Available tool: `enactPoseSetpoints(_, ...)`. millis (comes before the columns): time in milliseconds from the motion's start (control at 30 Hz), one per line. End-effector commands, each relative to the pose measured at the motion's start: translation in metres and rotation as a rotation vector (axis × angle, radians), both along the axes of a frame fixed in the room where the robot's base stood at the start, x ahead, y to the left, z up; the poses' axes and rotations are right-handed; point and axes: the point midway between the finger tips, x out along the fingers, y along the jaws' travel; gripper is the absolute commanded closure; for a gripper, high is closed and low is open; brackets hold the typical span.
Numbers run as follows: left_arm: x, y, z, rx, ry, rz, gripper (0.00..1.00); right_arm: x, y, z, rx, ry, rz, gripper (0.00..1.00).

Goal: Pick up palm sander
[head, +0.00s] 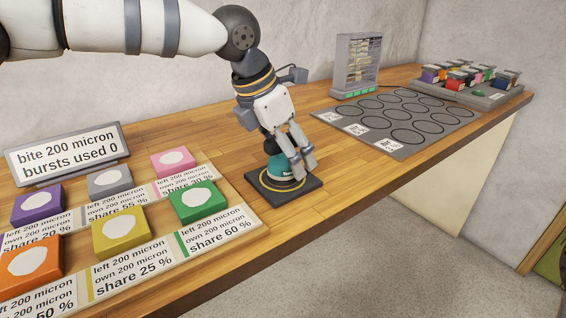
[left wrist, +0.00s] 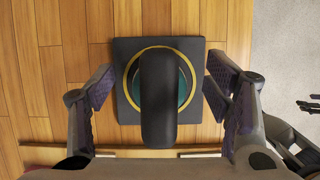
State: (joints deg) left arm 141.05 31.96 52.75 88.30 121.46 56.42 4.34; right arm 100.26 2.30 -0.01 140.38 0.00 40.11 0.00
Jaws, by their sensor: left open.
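The palm sander (head: 279,167), teal with a dark top, stands on a square black pad (head: 310,184) with a yellow ring. In the left wrist view the sander's dark rounded top (left wrist: 158,95) fills the middle, with teal edges on both sides. My left gripper (head: 296,163) points down over the sander and partly hides it in the head view. In the left wrist view its two fingers (left wrist: 159,97) are spread on either side of the sander, with gaps between. My right gripper is not clearly visible in either view.
Coloured blocks, such as a green one (head: 197,201), sit on a labelled board at left. A sign (head: 63,153) stands behind them. A grey mat (head: 400,148) with several ringed circles, a small rack (head: 357,65) and a loaded tray (head: 500,98) lie to the right.

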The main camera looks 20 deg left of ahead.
Motion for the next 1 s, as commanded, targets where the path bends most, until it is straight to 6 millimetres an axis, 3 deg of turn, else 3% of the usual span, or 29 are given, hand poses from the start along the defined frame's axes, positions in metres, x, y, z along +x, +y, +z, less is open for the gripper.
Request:
enactPoseSetpoints(100,0.003,-0.003,-0.01,0.001,0.0,-0.002,0.29,-0.001,0.0,-0.001,0.0,0.004,0.0,0.6)
enactPoseSetpoints(300,0.003,-0.003,-0.009,0.0,-0.003,-0.001,0.31,-0.001,0.0,-0.001,0.0,0.002,0.0,0.6)
enactPoseSetpoints(600,0.003,-0.003,-0.009,0.001,-0.002,-0.001,0.99,-0.001,0.0,-0.001,0.0,0.003,0.0,0.6)
enactPoseSetpoints(867,0.004,-0.003,-0.008,0.001,-0.003,-0.001,1.0,-0.001,0.0,-0.001,0.0,0.003,0.0,0.6)
enactPoseSetpoints(1000,0.004,-0.003,0.006,-0.001,-0.006,0.001,1.0,-0.001,0.0,-0.001,0.0,0.003,0.0,0.6)
